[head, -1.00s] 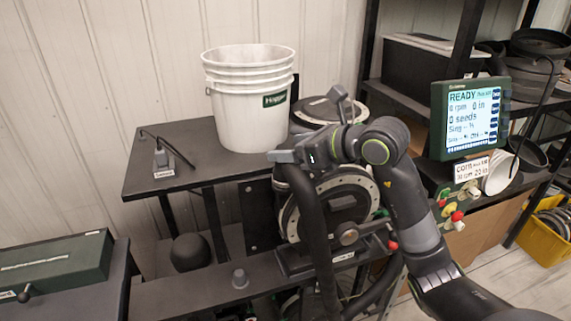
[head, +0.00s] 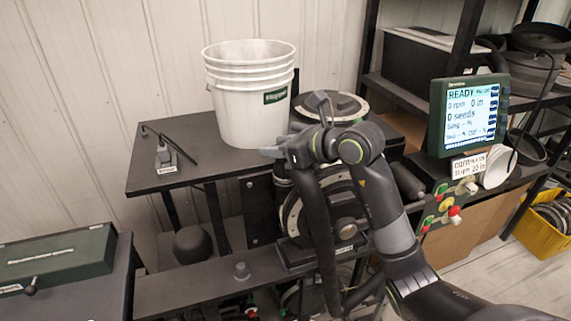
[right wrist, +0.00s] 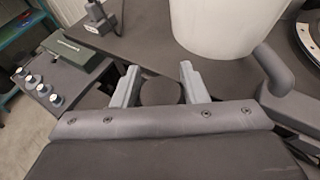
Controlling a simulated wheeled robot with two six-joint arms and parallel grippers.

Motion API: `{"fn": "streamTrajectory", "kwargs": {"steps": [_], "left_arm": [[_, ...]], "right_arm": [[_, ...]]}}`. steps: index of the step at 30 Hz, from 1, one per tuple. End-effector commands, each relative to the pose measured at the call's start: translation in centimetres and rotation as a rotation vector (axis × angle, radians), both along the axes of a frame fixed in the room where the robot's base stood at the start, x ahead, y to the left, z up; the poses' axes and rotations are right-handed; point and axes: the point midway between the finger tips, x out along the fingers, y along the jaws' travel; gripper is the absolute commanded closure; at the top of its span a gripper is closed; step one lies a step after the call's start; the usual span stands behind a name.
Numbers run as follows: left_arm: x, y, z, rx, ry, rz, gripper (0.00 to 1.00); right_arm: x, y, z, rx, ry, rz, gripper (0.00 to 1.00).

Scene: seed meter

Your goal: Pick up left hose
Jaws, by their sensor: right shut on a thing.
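My right gripper (head: 272,152) is in front of the white bucket's lower right side in the head view. A thick dark hose (head: 319,225) hangs down from just below the gripper, in front of the round disc housing (head: 292,217). In the right wrist view my right gripper (right wrist: 157,84) has its two grey fingers on either side of a dark round end, which looks like the hose end (right wrist: 160,92). It is shut on the hose. The lower end of the hose is partly lost among dark parts. My left gripper is not in view.
A white bucket (head: 248,100) stands on the dark table (head: 190,133). A small switch box (head: 166,158) lies to its left. A monitor (head: 470,112) stands at the right. A second dark hose end (head: 407,181) shows behind my arm. A green case (head: 55,258) is lower left.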

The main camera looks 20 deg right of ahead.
Motion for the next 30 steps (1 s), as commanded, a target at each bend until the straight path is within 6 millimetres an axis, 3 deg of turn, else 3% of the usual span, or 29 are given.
{"fn": "streamTrajectory", "kwargs": {"steps": [3, 16, 22, 30], "left_arm": [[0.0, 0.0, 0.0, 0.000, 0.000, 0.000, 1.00], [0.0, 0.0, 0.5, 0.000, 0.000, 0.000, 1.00], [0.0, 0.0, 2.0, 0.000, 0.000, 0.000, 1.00], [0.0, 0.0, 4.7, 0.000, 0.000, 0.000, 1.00]], "right_arm": [[0.0, -0.1, -0.2, -0.002, 0.006, -0.001, 0.91], [0.0, -0.1, 0.6, -0.002, 0.005, 0.000, 0.91], [0.0, 0.0, 3.0, -0.002, 0.002, 0.000, 0.91], [0.0, 0.0, 7.6, -0.002, 0.000, -0.001, 0.91]]}}
